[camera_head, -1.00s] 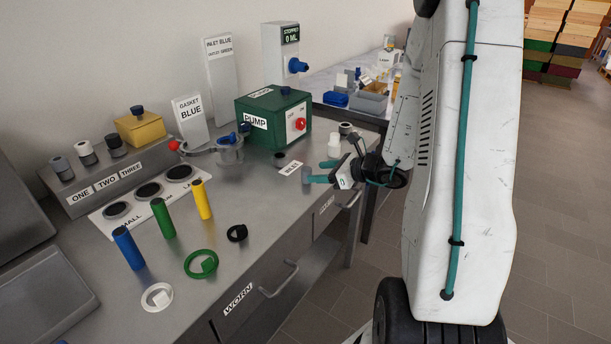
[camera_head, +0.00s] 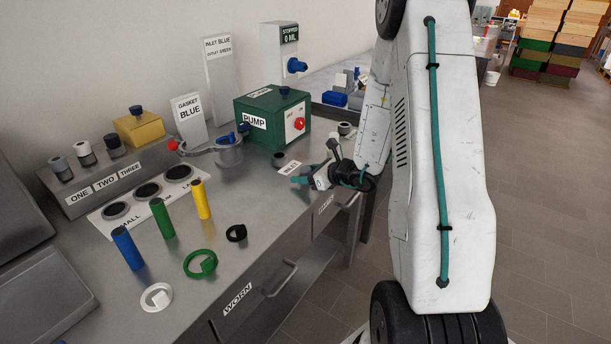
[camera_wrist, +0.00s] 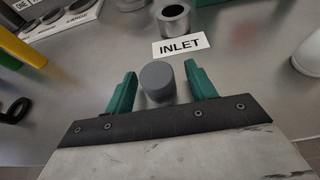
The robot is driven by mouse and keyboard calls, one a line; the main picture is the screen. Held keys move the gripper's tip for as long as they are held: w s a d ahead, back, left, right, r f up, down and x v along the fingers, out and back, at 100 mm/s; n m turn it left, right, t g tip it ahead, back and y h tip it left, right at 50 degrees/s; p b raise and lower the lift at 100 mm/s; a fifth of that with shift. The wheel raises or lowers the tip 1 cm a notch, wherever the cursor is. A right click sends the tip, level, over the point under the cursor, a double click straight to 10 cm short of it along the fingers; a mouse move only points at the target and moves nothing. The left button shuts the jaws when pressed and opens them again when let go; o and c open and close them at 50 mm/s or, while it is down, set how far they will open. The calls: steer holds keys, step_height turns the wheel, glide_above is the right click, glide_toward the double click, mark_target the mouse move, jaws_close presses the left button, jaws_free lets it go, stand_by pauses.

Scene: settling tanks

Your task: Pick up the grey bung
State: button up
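The grey bung (camera_wrist: 157,78) stands on the steel bench just in front of the INLET label (camera_wrist: 180,44) in the wrist view. My gripper (camera_wrist: 162,82) is open, with one green finger on each side of the bung. A gap shows between the bung and each finger, so it is not clasped. In the head view my gripper (camera_head: 301,176) is low over the bench near its front edge. The bung cannot be made out clearly there, among the fingers.
A metal socket (camera_wrist: 173,18) stands behind the label. A white cylinder (camera_wrist: 308,52) is to the right in the wrist view. The green pump (camera_head: 272,118) stands behind my gripper. Blue (camera_head: 128,248), green (camera_head: 162,218) and yellow (camera_head: 201,199) cylinders stand to the left, with bare bench between.

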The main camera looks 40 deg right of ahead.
steer(key=c, duration=1)
steer(key=shift+r, duration=0.15)
